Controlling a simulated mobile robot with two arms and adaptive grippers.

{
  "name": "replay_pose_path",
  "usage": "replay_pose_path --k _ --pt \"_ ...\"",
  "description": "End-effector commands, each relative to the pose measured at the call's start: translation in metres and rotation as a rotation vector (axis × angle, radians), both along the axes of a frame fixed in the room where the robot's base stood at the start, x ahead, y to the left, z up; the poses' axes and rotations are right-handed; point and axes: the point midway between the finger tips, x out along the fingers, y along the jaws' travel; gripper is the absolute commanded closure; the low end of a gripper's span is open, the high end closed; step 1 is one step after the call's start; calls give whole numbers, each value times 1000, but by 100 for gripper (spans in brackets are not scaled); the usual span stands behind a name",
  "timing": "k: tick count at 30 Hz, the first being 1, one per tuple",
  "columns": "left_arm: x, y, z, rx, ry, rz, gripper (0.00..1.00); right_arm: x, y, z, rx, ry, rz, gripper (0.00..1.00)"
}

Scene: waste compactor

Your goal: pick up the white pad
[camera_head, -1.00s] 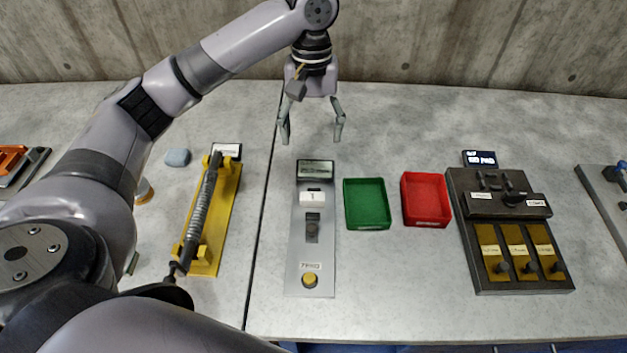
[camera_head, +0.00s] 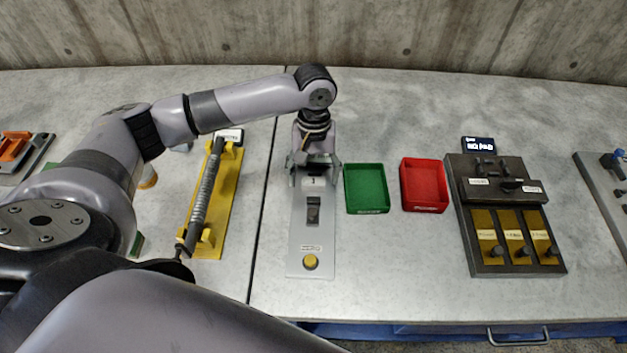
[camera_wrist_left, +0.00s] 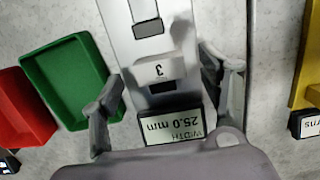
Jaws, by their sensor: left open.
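The white pad (camera_head: 314,182) is a small block marked with a numeral, on the grey panel (camera_head: 309,262). It shows larger in the left wrist view (camera_wrist_left: 158,69), above a display reading "25.0 mm" (camera_wrist_left: 171,127). My left gripper (camera_head: 315,177) is open over the panel's far end, its fingers on either side of the pad. In the left wrist view the fingers stand apart from the pad, with gaps on both sides. I cannot tell the exact height of the fingertips over the panel. My right gripper is not in view.
A green tray (camera_head: 367,211) and a red tray (camera_head: 424,208) stand just right of the panel. A dark device with yellow plates (camera_head: 513,268) is farther right. A yellow stand with a spring (camera_head: 230,190) is on the left. The table is clear in front of the trays.

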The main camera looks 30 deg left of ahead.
Motion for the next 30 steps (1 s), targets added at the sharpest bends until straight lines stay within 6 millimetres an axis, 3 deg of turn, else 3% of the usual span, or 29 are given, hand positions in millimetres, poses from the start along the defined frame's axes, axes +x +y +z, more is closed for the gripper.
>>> replay_pose_path --k 5,12,30 --pt "-2 0 -17 1 -1 1 31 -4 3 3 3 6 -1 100" --pt "-2 -1 -19 1 -2 0 31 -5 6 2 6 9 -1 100" --pt "-1 -1 -18 0 -2 0 71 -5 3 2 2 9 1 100"
